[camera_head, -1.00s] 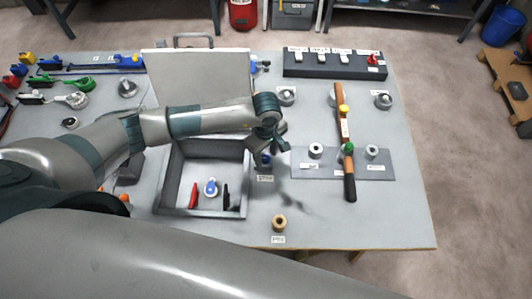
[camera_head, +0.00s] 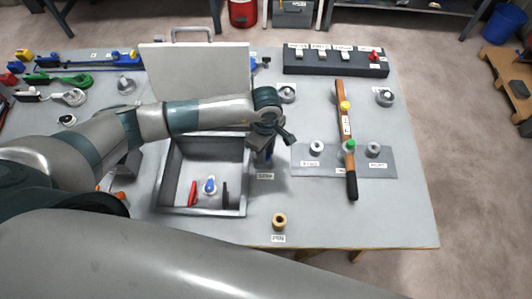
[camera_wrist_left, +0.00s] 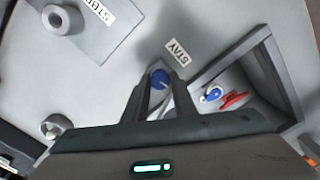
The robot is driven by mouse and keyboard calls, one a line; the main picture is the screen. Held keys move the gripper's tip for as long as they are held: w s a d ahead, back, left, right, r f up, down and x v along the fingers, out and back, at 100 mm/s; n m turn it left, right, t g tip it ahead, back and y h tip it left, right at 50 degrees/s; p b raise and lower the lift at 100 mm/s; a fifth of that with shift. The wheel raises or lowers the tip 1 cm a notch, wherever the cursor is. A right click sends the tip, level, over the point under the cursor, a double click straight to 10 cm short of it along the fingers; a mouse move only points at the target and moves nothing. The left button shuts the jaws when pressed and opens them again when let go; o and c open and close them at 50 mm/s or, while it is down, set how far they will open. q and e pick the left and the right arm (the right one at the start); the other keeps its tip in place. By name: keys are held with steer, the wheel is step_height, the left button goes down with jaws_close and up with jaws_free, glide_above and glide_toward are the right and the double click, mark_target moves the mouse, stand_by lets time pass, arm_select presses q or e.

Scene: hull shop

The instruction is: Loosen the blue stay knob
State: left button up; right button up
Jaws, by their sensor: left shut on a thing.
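The blue stay knob (camera_wrist_left: 159,79) sits between the two fingertips of my left gripper (camera_wrist_left: 161,88) in the left wrist view. The gripper is shut on it. In the head view my left gripper (camera_head: 268,145) points down beside the right wall of the open box, and it mostly hides the knob. The STAY label (camera_head: 265,177) lies on the table just in front of the knob; it also shows in the wrist view (camera_wrist_left: 178,52). The open box (camera_head: 160,190) has its lid (camera_head: 195,72) standing upright behind it. My right gripper is not in view.
A blue-and-white item (camera_head: 210,185) and a red item (camera_head: 193,194) lie in the box. A tan spool-like part (camera_head: 279,220) stands in front. A switch strip (camera_head: 335,62) is at the back.

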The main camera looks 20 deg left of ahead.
arm_select(q)
steer(key=n+b, duration=0.5)
steer(key=n, duration=0.1)
steer(key=shift+w+f, duration=0.1)
steer(key=shift+f, duration=0.05)
steer(key=n+b, duration=0.4)
steer(key=n, duration=0.2)
steer(key=shift+b, duration=0.4)
steer(key=n+b, duration=0.2)
steer(key=n, duration=0.4)
steer(key=n+b, duration=0.1)
steer(key=n, duration=0.2)
steer(key=shift+r+n+b, duration=0.25)
steer(key=shift+n+b, duration=0.1)
steer(key=shift+n, duration=0.05)
steer(key=o, duration=1)
steer(key=shift+o, duration=0.2)
